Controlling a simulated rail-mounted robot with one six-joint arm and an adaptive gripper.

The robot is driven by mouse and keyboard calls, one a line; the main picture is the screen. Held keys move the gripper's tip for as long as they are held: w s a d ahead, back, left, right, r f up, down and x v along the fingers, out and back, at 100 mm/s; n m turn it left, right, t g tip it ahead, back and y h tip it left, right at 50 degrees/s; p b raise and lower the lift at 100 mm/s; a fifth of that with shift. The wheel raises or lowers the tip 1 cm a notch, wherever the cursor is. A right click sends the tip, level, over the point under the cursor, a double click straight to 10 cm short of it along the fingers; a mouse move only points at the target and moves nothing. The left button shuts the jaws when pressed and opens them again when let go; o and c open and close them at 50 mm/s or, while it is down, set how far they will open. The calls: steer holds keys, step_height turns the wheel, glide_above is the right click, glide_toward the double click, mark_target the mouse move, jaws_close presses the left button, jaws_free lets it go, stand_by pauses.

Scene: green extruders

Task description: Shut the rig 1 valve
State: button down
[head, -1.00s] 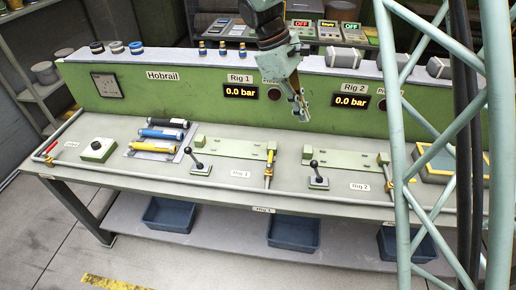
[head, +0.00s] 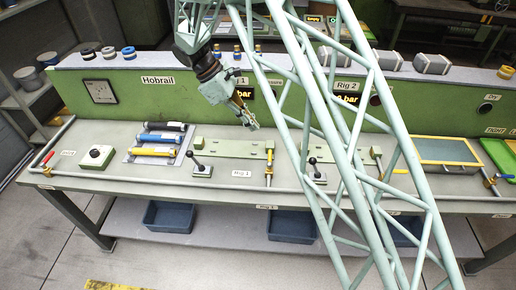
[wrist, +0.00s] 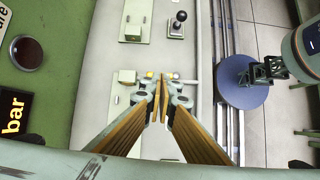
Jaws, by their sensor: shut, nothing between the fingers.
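The rig 1 valve (head: 269,164) has a yellow lever and sits on the short branch pipe, right of the bench's Rig 1 label (head: 241,173). Its lever appears to lie along that branch. My gripper (head: 252,126) is shut and empty, above the bench and in front of the green panel, up and left of the valve in the head view. In the wrist view my gripper's fingertips (wrist: 163,88) meet over the bench. Small yellow parts show beside them, partly hidden by the fingers; I cannot tell how far below they are.
A black-knobbed lever (head: 199,166) stands left of the valve, and another (head: 313,169) stands to its right. A green plate (head: 231,148) lies behind. A grey pipe (head: 120,182) runs along the front edge. My pale lattice frame hides part of Rig 2.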

mark_target(270, 153)
steer(key=shift+w+a+f+n, duration=0.15)
steer(key=shift+a+f, duration=0.15)
steer(key=shift+a, duration=0.2)
steer(key=shift+s+a+f+n, duration=0.1)
steer(key=shift+a+f, duration=0.2)
steer(key=shift+a, duration=0.2)
steer(key=shift+w+a+f+n, duration=0.15)
steer(key=shift+a+f, duration=0.15)
steer(key=shift+a, duration=0.2)
steer(key=shift+s+d+f, duration=0.1)
steer(key=shift+d, duration=0.05)
steer(key=shift+p+x, duration=0.7)
steer(key=shift+x, duration=6.15)
